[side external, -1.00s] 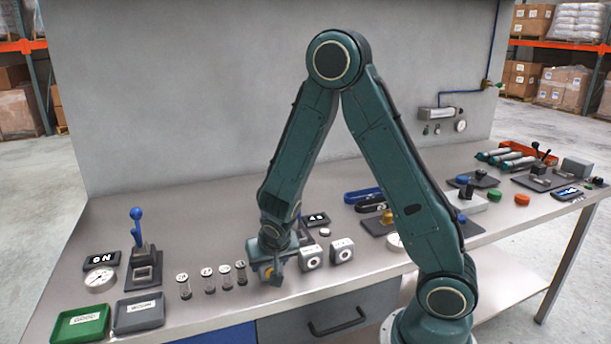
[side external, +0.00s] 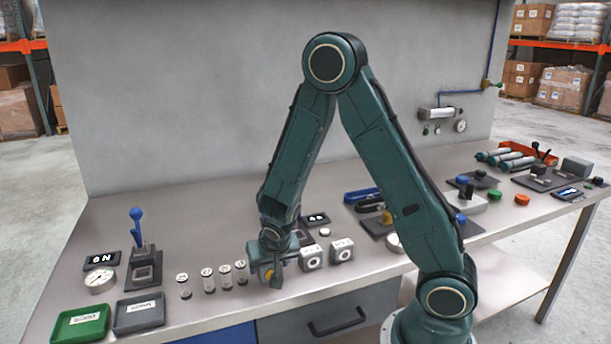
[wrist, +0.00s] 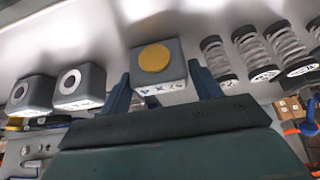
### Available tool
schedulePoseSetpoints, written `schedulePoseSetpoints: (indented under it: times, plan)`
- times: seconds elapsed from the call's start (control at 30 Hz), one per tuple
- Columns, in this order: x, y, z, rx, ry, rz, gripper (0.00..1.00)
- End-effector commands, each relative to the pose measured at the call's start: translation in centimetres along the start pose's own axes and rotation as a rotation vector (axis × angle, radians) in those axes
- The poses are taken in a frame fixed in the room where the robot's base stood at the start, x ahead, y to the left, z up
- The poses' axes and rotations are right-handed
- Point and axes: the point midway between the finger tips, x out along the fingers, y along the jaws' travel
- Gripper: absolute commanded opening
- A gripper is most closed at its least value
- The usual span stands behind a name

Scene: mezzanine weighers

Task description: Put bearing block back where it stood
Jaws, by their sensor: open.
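A grey block with a round yellow disc (wrist: 155,58) on its face and small lettering on its lower edge lies between my gripper's fingers. My gripper (wrist: 161,88) is open around it, one finger on either side. In the side view my gripper (side external: 272,272) is low over the bench, left of two other blocks; the yellow disc (side external: 268,274) just shows, the rest of the block is mostly hidden. Those two grey blocks with a dark hole in a pale ring (side external: 312,258) (side external: 342,250) stand side by side. I cannot tell which the task calls the bearing block.
Further left are a gauge (side external: 100,280), a blue-handled lever (side external: 138,228), a green tray (side external: 80,325) and a grey tray (side external: 139,315). A small display (side external: 316,219) sits behind the blocks.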

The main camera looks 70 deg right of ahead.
Motion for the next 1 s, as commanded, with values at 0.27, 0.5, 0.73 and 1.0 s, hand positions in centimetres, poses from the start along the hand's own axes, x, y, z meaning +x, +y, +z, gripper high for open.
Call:
schedulePoseSetpoints:
  times: [0.27, 0.5, 0.73, 1.0]
  plan:
    - [-1.4, -0.1, -0.1, -0.001, 0.002, -0.002, 0.63]
    - [-3.7, -0.1, -0.1, -0.001, 0.002, -0.004, 0.63]
    - [-6.2, -0.1, -0.1, -0.001, 0.003, -0.003, 0.63]
    - [-9.1, -0.1, -0.1, 0.0, 0.002, -0.004, 0.63]
